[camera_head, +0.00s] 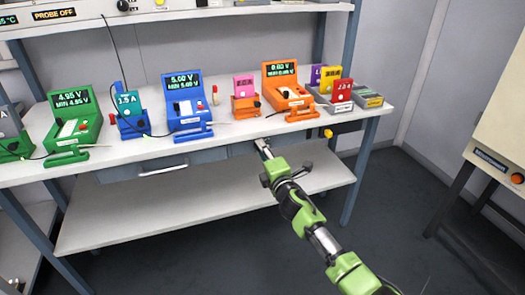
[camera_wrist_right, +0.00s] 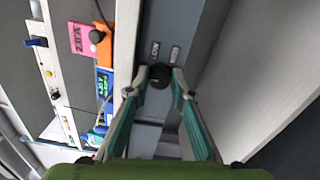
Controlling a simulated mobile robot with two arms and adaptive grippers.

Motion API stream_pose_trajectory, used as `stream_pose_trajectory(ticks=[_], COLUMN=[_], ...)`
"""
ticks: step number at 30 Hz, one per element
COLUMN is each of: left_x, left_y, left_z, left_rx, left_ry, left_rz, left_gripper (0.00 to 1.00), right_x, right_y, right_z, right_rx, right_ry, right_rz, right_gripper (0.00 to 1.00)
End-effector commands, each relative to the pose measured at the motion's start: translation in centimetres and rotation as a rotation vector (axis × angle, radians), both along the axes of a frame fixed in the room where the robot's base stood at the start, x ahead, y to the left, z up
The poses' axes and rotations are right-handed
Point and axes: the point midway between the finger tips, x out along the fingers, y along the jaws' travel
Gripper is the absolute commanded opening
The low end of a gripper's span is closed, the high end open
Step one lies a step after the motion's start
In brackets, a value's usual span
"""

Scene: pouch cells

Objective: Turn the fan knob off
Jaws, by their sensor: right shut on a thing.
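The black knob (camera_wrist_right: 159,76) sits on a grey panel under the bench top, with two small labels beside it that are too small to read. My right gripper (camera_wrist_right: 160,78) is shut on this knob, one fingertip on each side. In the head view the right gripper (camera_head: 264,149) reaches the front edge of the bench and hides the knob. My left gripper is in neither view.
The white bench (camera_head: 225,133) carries several coloured testers, including a blue one (camera_head: 187,106) and an orange one (camera_head: 288,90). A yellow knob (camera_head: 328,133) sits right of the gripper on the bench front. A lower shelf (camera_head: 180,212) is mostly bare.

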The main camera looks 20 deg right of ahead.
Motion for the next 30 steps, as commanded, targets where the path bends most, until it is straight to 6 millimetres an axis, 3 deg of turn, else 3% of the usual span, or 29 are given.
stream_pose_trajectory(ticks=[17,18,20,30], left_x=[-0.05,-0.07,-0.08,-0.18], left_y=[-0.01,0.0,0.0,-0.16], left_z=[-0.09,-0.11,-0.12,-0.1], left_rx=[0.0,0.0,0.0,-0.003], left_ry=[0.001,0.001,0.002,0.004], left_rz=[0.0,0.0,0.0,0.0], left_gripper=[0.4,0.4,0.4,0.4], right_x=[-0.03,-0.03,-0.03,-0.04], right_y=[0.08,0.08,0.08,0.03], right_z=[-0.16,-0.16,-0.16,0.05], right_rx=[-0.037,-0.037,-0.037,-0.035], right_ry=[0.001,0.001,0.001,-0.002], right_rz=[0.001,0.001,0.001,0.0], right_gripper=[0.0,0.24,0.39,0.39])
